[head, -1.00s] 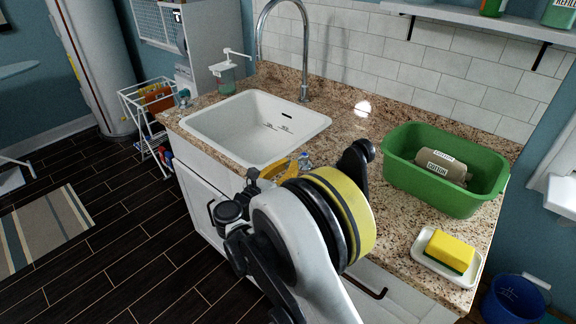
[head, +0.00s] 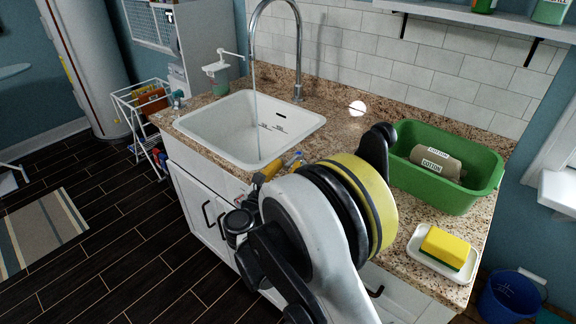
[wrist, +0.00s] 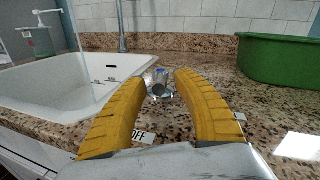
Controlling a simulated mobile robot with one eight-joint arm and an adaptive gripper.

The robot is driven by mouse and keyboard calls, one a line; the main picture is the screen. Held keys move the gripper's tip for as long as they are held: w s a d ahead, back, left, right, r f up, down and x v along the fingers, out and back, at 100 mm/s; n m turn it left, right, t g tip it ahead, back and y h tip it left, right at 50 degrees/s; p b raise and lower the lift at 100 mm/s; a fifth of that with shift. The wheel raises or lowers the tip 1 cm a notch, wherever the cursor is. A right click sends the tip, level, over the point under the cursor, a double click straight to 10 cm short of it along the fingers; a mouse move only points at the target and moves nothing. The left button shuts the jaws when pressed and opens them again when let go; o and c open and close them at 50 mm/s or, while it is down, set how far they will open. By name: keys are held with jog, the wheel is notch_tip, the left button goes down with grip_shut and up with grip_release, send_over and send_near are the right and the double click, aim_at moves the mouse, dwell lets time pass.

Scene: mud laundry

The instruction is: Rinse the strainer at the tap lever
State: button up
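The silvery tap lever (wrist: 159,84) stands on the granite counter near the sink's front right corner, and shows small in the head view (head: 293,159). My gripper (wrist: 164,76) has its yellow fingers apart, with the lever between or just beyond the tips; contact is unclear. In the head view my gripper (head: 272,170) is partly hidden by my arm. A thin water stream (head: 255,105) falls from the tall spout (head: 298,60) into the white sink (head: 205,116). Small dark marks lie inside the sink. I cannot make out a strainer.
An "OFF" label (wrist: 141,137) lies on the counter by the left finger. A green tub (head: 445,195) with a cotton-labelled roll (head: 437,160) and a yellow sponge (head: 446,246) on a white dish (head: 424,257) stand right. A soap dispenser (head: 219,85) stands behind the sink.

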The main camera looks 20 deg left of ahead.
jog(key=s+a, duration=0.1)
jog(key=s, duration=1)
jog(key=shift+s+a, duration=0.3)
